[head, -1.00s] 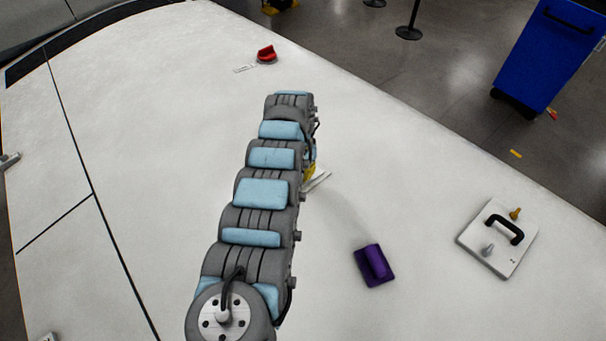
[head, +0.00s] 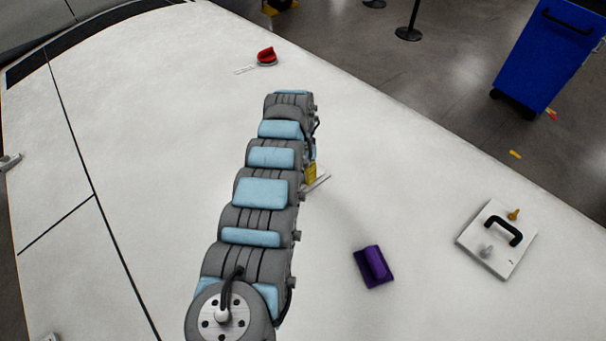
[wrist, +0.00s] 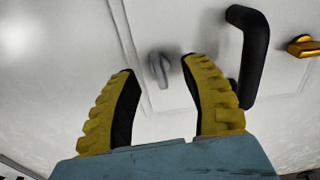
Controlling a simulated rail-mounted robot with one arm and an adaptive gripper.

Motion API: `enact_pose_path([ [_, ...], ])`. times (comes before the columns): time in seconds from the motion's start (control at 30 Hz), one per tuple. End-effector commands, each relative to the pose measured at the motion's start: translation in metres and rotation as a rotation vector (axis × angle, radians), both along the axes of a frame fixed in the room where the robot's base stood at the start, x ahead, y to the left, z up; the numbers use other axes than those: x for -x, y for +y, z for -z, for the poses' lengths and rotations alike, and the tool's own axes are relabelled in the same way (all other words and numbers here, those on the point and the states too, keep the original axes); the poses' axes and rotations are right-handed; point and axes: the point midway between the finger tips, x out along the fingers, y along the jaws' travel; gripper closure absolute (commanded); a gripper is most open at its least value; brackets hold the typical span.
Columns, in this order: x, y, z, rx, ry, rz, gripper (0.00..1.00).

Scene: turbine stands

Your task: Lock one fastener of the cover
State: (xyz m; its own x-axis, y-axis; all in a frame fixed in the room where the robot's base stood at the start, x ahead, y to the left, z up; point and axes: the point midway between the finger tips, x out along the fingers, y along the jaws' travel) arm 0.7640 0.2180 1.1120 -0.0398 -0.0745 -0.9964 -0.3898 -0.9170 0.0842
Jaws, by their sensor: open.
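My gripper (wrist: 158,82) is open in the wrist view, its two yellow-and-black fingers apart. A silver fastener (wrist: 161,68) shows between and just beyond the fingertips; I see no contact with it. It sits on a white cover (wrist: 180,98) with a black handle (wrist: 250,55) to the right and a gold fastener (wrist: 303,46) at the right edge. In the head view my arm hides most of this area. Only a yellow part of my gripper (head: 311,173) and a pale corner of a plate (head: 320,179) show beside the arm.
Another white plate (head: 477,238) with a black handle, a gold and a silver fastener lies at the right. A purple block (head: 374,267) lies between it and my arm. A red object (head: 266,56) sits at the far end. A blue bin (head: 545,55) stands beyond the white surface.

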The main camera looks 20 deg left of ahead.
Motion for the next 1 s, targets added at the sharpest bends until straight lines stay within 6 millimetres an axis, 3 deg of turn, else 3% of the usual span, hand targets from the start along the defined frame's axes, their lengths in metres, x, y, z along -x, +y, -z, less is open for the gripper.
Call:
enact_pose_path([
  [0.53,-0.001,0.003,-0.038,0.001,0.001,0.000,0.54],
  [0.83,-0.001,0.003,-0.039,0.001,0.001,0.000,0.54],
  [0.9,-0.001,0.003,-0.039,0.000,0.001,-0.001,0.63],
  [1.0,-0.002,0.003,-0.040,-0.001,0.003,-0.026,0.63],
])
